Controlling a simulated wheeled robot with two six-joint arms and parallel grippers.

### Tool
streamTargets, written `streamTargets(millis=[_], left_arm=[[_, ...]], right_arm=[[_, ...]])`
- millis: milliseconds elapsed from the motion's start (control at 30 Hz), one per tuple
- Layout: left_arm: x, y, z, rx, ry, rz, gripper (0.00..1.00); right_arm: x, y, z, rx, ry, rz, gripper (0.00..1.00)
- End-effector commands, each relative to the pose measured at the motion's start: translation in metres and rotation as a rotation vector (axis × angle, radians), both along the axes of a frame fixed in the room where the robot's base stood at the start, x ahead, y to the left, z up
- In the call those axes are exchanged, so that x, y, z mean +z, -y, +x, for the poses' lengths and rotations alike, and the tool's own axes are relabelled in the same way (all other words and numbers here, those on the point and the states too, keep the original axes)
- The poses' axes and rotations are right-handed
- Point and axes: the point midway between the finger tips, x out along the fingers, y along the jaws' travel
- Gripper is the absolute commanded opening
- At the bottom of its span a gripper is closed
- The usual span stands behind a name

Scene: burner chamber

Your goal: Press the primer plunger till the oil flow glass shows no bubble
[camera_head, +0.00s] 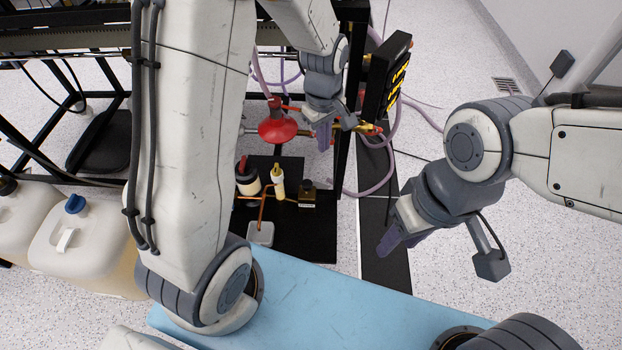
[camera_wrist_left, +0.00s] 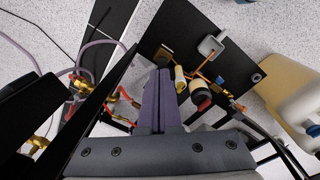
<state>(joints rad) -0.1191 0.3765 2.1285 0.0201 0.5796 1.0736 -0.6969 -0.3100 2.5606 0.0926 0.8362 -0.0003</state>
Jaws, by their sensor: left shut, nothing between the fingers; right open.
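My left gripper (camera_head: 323,138) is shut and empty, its dark purple fingers above and to the right of a small pump assembly in the head view. The fingers (camera_wrist_left: 159,78) also fill the middle of the left wrist view. The assembly has a cream cylinder with a dark red cap (camera_head: 247,177), a slim pale yellow cylinder (camera_head: 278,184) and a brass block (camera_head: 307,196). The capped cylinder (camera_wrist_left: 201,98) and the yellow one (camera_wrist_left: 181,86) show beyond the fingers. I cannot tell which is the plunger or the flow glass, nor see any bubble. My right gripper (camera_head: 390,243) is open and empty.
A red rounded part (camera_head: 277,124) sits near the left gripper. A black panel with yellow lights (camera_head: 390,75) stands at right. A grey box (camera_head: 261,234) and copper pipes are on the black plate (camera_head: 300,238). White jugs (camera_head: 78,240) stand at left.

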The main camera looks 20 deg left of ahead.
Motion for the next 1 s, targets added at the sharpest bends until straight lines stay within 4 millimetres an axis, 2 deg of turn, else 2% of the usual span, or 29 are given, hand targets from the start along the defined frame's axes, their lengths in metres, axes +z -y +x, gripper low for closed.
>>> streamTargets(millis=[33, 100, 333, 533, 867, 1000], left_arm=[[-0.046, -0.023, 0.015, 0.151, -0.009, 0.000, 0.00], [-0.071, -0.043, 0.031, 0.332, -0.012, -0.002, 0.00], [-0.109, -0.062, 0.058, 0.725, -0.046, -0.007, 0.00], [-0.125, -0.068, 0.066, 0.874, -0.058, -0.008, 0.00], [-0.126, -0.068, 0.066, 0.882, -0.059, -0.008, 0.00], [-0.137, -0.068, 0.066, 0.881, -0.062, -0.006, 0.00]], right_arm=[[-0.027, 0.000, 0.000, 0.000, 0.000, 0.000, 0.46], [-0.034, 0.000, 0.000, 0.000, 0.000, 0.000, 0.46], [-0.035, 0.000, 0.000, 0.000, 0.001, 0.001, 0.46], [-0.036, 0.000, 0.000, 0.000, 0.001, 0.001, 0.46], [-0.037, 0.000, 0.000, 0.000, 0.001, 0.001, 0.46], [-0.043, 0.000, 0.000, 0.000, 0.001, 0.001, 0.46]])
